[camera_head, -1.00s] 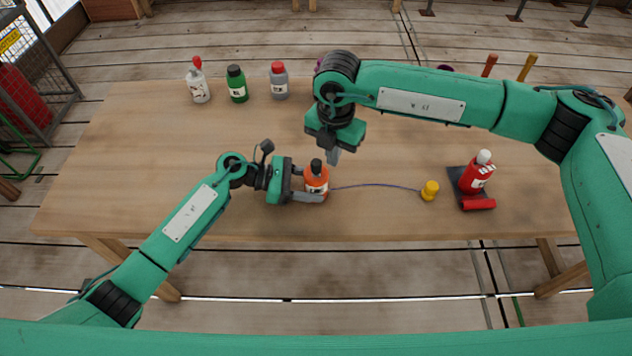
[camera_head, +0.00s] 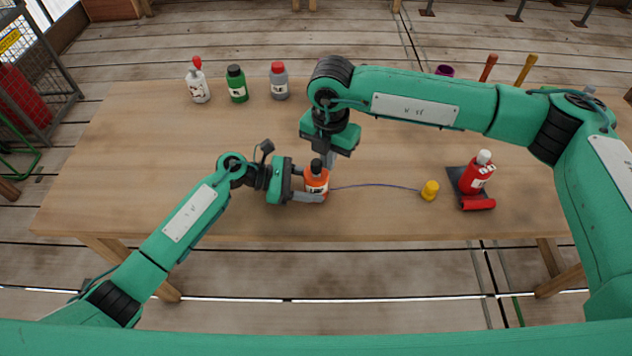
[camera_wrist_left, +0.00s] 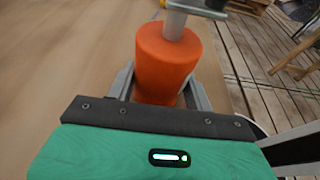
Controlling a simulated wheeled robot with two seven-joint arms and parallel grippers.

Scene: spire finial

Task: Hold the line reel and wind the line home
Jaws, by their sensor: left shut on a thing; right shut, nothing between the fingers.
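The line reel (camera_head: 317,184) is an orange bottle-shaped body with a dark top, standing upright on the table. My left gripper (camera_head: 309,186) is shut on it from the left; the left wrist view shows the orange reel (camera_wrist_left: 166,62) between the fingers. A thin dark line (camera_head: 375,185) runs from the reel to the right, to a yellow cylinder (camera_head: 429,190) on the table. My right gripper (camera_head: 329,160) is shut and empty, pointing down at the reel's top. In the left wrist view a grey finger-like part reaches the reel's top; whether it touches is unclear.
A red bottle (camera_head: 476,173) with a white cap stands on a dark mat at right, beside a red cylinder (camera_head: 478,203). White (camera_head: 198,84), green (camera_head: 237,85) and grey (camera_head: 279,83) bottles stand at the back left. The table's left part is clear.

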